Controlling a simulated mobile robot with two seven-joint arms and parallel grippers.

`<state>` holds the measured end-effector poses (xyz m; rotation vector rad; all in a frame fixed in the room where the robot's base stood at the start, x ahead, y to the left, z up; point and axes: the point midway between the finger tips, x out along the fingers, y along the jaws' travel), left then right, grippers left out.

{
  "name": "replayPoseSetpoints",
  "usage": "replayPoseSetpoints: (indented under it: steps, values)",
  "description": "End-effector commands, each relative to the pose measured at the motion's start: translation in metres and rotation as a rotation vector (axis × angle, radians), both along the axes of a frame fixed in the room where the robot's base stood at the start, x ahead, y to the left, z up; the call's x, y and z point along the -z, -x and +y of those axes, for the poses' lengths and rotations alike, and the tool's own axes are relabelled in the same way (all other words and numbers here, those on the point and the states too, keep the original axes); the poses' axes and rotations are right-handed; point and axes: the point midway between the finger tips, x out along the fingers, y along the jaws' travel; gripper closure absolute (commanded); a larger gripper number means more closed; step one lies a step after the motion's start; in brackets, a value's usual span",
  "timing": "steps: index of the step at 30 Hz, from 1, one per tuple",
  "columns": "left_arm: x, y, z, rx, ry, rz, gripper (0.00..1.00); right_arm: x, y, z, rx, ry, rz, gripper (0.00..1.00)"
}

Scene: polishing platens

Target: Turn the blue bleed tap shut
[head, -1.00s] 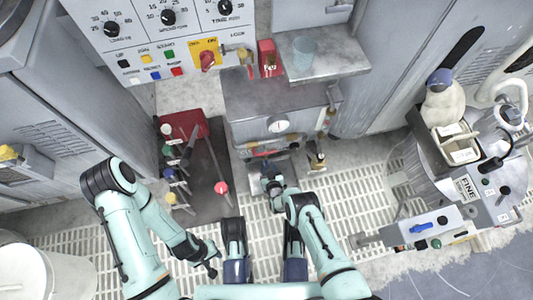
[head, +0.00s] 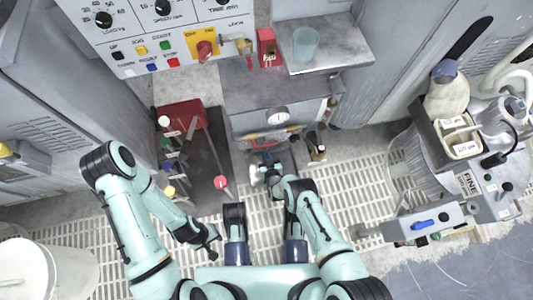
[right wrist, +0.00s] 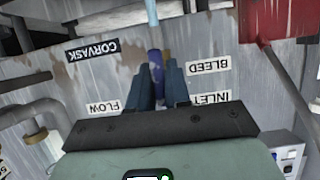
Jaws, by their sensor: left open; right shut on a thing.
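The blue bleed tap (right wrist: 156,60) shows in the right wrist view as a dark blue handle, beside an upside-down BLEED label (right wrist: 206,67). My right gripper (right wrist: 160,74) is shut on it, one finger on each side; the fingers hide part of the handle. My left gripper (head: 212,238) is open and empty, low over the floor grating to the left, well away from the tap.
A pale blue pipe (right wrist: 152,12) and a red part (right wrist: 283,18) are close to the tap. Left of my right gripper stands a dark rack (head: 205,180) with several coloured knobs.

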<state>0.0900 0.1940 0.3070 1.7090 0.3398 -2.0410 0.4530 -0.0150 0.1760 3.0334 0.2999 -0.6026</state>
Motion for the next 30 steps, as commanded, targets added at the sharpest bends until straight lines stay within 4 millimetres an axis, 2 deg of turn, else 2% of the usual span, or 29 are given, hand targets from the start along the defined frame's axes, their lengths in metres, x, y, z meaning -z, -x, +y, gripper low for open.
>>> replayPoseSetpoints:
  steps: [8, 21, 30]
  values:
    - [0.0000, -0.0001, 0.0000, 0.000, 0.000, 0.000, 0.57, -0.0001, -0.0010, -0.0019, 0.002, -0.089, 0.019, 1.00]
    - [0.0001, -0.0001, 0.0000, 0.000, 0.000, 0.000, 0.57, 0.0003, -0.0017, -0.0035, 0.003, -0.402, 0.080, 1.00]
    - [0.0001, -0.0001, -0.0001, 0.000, 0.000, 0.000, 0.57, 0.0007, -0.0017, -0.0039, 0.002, -0.553, 0.109, 1.00]
